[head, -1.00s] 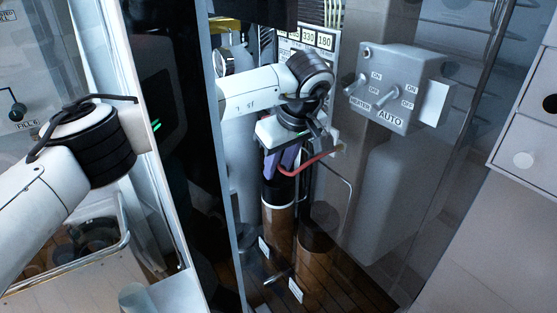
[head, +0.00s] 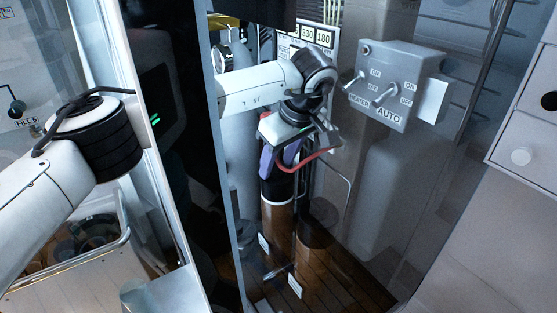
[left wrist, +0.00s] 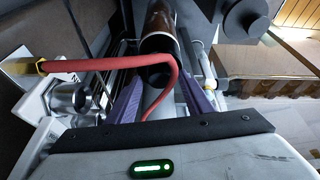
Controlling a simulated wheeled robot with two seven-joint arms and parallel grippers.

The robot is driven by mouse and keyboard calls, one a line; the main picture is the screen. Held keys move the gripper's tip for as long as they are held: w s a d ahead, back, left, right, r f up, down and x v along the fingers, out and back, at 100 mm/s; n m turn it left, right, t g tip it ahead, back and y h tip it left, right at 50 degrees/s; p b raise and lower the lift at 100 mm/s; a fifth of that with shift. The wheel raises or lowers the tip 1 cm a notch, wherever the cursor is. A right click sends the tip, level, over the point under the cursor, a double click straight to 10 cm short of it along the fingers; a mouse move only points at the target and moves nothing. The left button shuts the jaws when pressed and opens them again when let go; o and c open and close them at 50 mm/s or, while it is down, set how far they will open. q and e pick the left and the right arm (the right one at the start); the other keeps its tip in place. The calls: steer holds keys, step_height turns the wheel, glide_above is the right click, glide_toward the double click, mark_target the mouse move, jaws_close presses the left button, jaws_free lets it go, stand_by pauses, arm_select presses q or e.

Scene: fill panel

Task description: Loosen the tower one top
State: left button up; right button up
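Tower one appears to be the brown cylinder (head: 278,222) with a black top (head: 276,190), upright inside the narrow cabinet. In the left wrist view its brown body (left wrist: 160,24) and dark end (left wrist: 157,74) show beyond my fingers. My left gripper (head: 279,165) points down at this top, its two purple fingers apart. In the left wrist view the gripper (left wrist: 160,82) has a finger on each side of the dark end. Whether they touch it is unclear. A red hose (head: 308,160) curves past the gripper, and in the wrist view it crosses between the fingers. My right gripper is out of view.
A second dark cylinder (head: 318,226) stands just right of the tower. A grey switch box (head: 394,88) marked AUTO is mounted to the right. A gauge (head: 222,60) and numbered displays (head: 313,36) are behind my arm. The cabinet frame (head: 226,190) stands close on the left.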

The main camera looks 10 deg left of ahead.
arm_select(q)
steer(key=v, duration=0.7)
steer(key=shift+r, duration=0.25)
